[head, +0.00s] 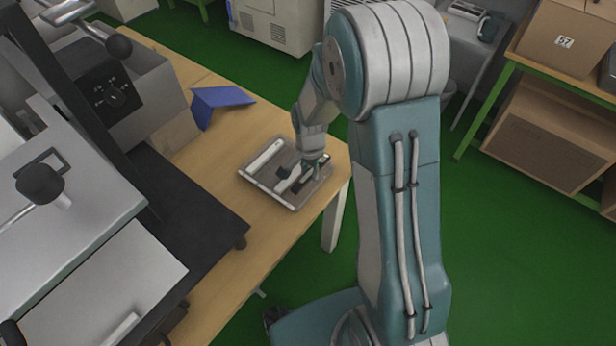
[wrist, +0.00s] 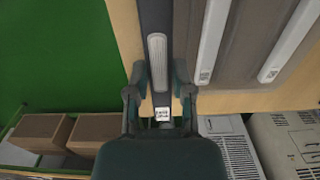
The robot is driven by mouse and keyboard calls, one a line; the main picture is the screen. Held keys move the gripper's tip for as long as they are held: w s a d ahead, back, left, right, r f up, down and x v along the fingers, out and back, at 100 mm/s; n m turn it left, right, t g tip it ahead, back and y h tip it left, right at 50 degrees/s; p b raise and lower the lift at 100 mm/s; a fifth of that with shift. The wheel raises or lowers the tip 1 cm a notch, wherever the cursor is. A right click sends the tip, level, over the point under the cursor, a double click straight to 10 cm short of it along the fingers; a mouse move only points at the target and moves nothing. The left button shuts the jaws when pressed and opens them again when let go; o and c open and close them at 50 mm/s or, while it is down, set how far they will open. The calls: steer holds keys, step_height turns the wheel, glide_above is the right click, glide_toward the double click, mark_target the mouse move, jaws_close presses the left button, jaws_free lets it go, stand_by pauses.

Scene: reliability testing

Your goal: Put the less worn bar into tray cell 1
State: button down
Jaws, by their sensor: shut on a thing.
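My gripper (wrist: 160,98) is shut on a dark bar (wrist: 153,15) with a pale ribbed strip along it and a small printed label at its near end. The bar lies between the fingers, over the edge of the grey-brown tray (wrist: 245,70). I cannot tell if it is lifted. Two pale bars, a middle one (wrist: 213,40) and an outer one (wrist: 297,38), lie in the tray with labels at their near ends. In the head view my gripper (head: 313,168) is over the right part of the tray (head: 254,183). Cell numbers and wear are not readable.
The tray stands on a wooden table (head: 215,160) near its right edge. A blue folded object (head: 218,100) lies behind it. A grey machine (head: 110,95) stands at the left. Cardboard boxes (head: 545,145) are on a shelf at the right, beyond open green floor.

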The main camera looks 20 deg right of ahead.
mark_target(307, 187)
steer(key=shift+w+a+f, duration=0.35)
steer(key=shift+a+f, duration=0.05)
steer(key=shift+f, duration=0.05)
steer(key=shift+w+d+f, duration=0.1)
steer(key=shift+d+f, duration=0.1)
steer(key=shift+f, duration=0.65)
steer(key=shift+d+f, duration=0.15)
steer(key=shift+f, duration=0.65)
steer(key=shift+a+f, duration=0.25)
steer(key=shift+f, duration=0.2)
steer(key=shift+d+f, duration=0.1)
steer(key=shift+f, duration=0.05)
steer(key=c, duration=0.5)
jaws_free()
